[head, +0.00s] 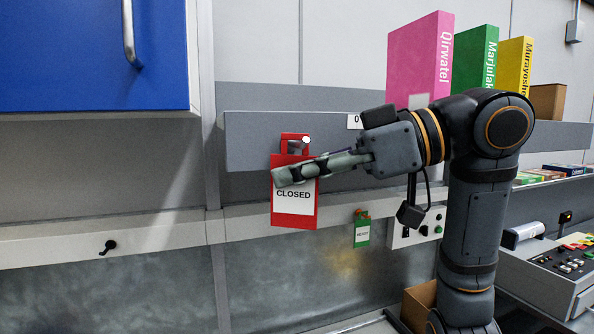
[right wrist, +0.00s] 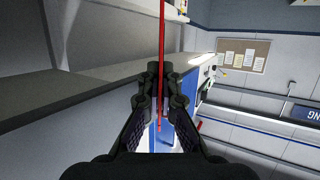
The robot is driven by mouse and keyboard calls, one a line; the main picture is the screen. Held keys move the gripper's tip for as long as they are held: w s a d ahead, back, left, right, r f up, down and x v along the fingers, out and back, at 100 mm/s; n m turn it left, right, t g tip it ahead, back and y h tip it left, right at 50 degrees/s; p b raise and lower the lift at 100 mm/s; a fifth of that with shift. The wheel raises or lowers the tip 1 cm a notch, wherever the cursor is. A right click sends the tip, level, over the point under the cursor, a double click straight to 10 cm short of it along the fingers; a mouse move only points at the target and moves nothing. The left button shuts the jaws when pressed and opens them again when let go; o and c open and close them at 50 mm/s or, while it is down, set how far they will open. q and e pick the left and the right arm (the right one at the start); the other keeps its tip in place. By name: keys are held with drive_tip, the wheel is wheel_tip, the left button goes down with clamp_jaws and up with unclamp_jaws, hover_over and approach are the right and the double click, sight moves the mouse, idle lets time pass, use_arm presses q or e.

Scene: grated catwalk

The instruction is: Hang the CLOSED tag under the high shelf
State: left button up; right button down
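The red CLOSED tag (head: 294,219) hangs upright in front of the left end of the grey high shelf (head: 247,140). My right gripper (head: 290,175) reaches across it from the right. In the right wrist view the tag (right wrist: 162,40) shows edge-on as a thin red line between the fingertips (right wrist: 160,75), which are closed on it. A pale, round-ended peg (head: 305,140) shows at the opening in the tag's top; I cannot tell if the tag's weight rests on it. My fingers hide part of the tag's upper face. My left gripper is not in view.
Pink (head: 418,62), green (head: 475,58) and yellow (head: 513,63) binders and a brown box (head: 547,101) stand on the shelf. A blue cabinet (head: 90,60) is at upper left. A small green tag (head: 362,234) hangs below, near a switch box (head: 418,228).

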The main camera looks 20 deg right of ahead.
drive_tip(key=c, duration=1.4)
unclamp_jaws()
drive_tip(key=shift+s, duration=0.2)
drive_tip(key=shift+c, duration=0.2)
drive_tip(key=shift+w, duration=0.1)
drive_tip(key=shift+d+r, duration=0.1)
drive_tip(key=shift+d, duration=0.2)
drive_tip(key=v, duration=1.1)
drive_tip(key=shift+s, duration=0.3)
drive_tip(key=shift+d, duration=0.1)
